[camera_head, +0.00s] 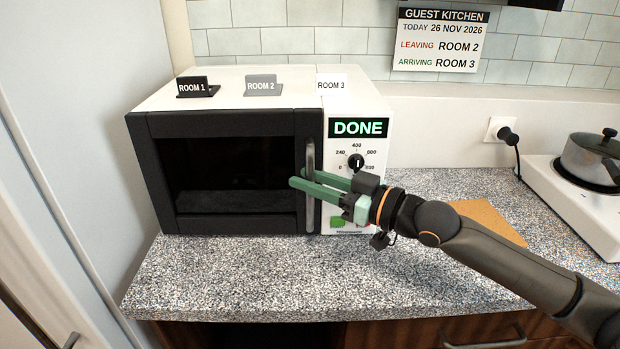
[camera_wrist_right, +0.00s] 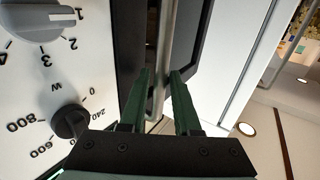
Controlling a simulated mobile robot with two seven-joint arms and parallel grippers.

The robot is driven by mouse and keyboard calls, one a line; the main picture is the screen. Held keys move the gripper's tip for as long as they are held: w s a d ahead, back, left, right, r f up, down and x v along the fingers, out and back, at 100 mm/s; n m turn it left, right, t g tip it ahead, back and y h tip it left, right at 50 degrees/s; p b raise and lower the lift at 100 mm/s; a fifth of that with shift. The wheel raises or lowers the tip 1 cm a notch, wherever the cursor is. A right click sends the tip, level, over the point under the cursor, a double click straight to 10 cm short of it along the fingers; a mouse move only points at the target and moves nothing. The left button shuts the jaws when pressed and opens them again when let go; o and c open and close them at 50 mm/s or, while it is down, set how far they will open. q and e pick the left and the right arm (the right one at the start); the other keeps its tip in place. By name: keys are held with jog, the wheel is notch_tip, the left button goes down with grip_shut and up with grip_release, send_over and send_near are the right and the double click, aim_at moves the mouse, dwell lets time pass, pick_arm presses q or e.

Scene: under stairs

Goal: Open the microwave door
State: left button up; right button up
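The white microwave (camera_head: 358,110) has a black-framed door (camera_head: 225,125) with a dark window, and the door looks closed. A vertical metal handle (camera_head: 310,155) is at the door's right edge. My right gripper (camera_head: 300,178), with green fingers, reaches the handle from the right. In the right wrist view the handle (camera_wrist_right: 166,40) passes between the two fingertips (camera_wrist_right: 158,75). The fingers stand apart on either side of it, and I see no firm grip. My left gripper is not in view.
Small room signs (camera_head: 263,86) stand on top of the microwave. A pot (camera_head: 592,157) on a white hob (camera_head: 560,190) is at the right. A brown board (camera_head: 490,220) lies behind my right arm. The speckled counter (camera_head: 230,275) in front of the door is clear. A pale wall panel (camera_head: 75,110) stands close at left.

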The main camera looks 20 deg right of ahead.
grip_shut()
dwell(0.3)
dwell(1.2)
